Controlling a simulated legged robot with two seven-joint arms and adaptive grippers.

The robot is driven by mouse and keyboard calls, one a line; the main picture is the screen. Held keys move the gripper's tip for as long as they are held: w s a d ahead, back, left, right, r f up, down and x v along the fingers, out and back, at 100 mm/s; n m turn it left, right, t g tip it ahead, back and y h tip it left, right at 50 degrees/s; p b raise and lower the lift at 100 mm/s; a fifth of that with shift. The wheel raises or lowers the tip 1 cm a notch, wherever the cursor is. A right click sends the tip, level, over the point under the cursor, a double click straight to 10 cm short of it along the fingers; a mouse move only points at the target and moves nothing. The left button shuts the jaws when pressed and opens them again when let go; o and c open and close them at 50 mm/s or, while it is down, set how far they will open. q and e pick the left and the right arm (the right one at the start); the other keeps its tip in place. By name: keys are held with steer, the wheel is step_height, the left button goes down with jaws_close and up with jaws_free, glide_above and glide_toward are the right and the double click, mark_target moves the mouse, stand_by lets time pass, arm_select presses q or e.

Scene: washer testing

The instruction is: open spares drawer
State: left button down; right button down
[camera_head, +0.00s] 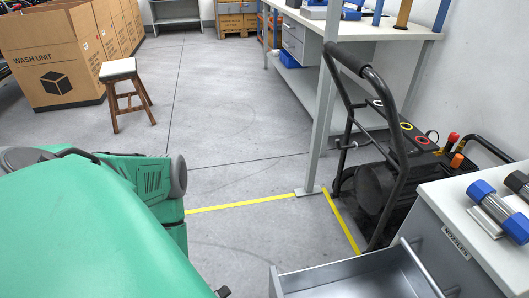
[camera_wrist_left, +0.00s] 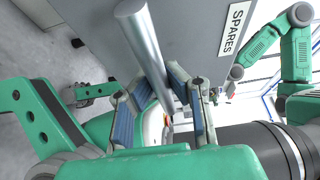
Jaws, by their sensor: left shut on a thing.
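The drawer front (camera_wrist_left: 205,25) with a SPARES label (camera_wrist_left: 234,29) fills the top of the left wrist view. Its round metal bar handle (camera_wrist_left: 143,50) runs between the two fingers of my left gripper (camera_wrist_left: 162,112), which is shut on it. In the head view, an open grey metal drawer (camera_head: 350,278) sticks out of the cabinet at the bottom right; its label is hidden there. My left arm (camera_head: 90,230) covers the lower left, with the gripper mostly out of frame. A green arm, likely my right, shows in the wrist view; its gripper (camera_wrist_left: 236,74) is too small to read.
The grey cabinet (camera_head: 480,255) carries a NOZZLES label and a blue-ended part (camera_head: 495,207) on top. A black-framed machine (camera_head: 385,175) stands behind the open drawer. A stool (camera_head: 122,85) and cardboard boxes (camera_head: 55,60) are at the back left. The floor between is clear.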

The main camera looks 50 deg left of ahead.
arm_select(q)
steer(key=shift+s+a+f, duration=0.1)
steer(key=shift+f, duration=0.15)
steer(key=c, duration=1.5)
jaws_free()
steer(key=shift+c, duration=0.2)
steer(key=shift+r, duration=0.1)
steer(key=v, duration=1.2)
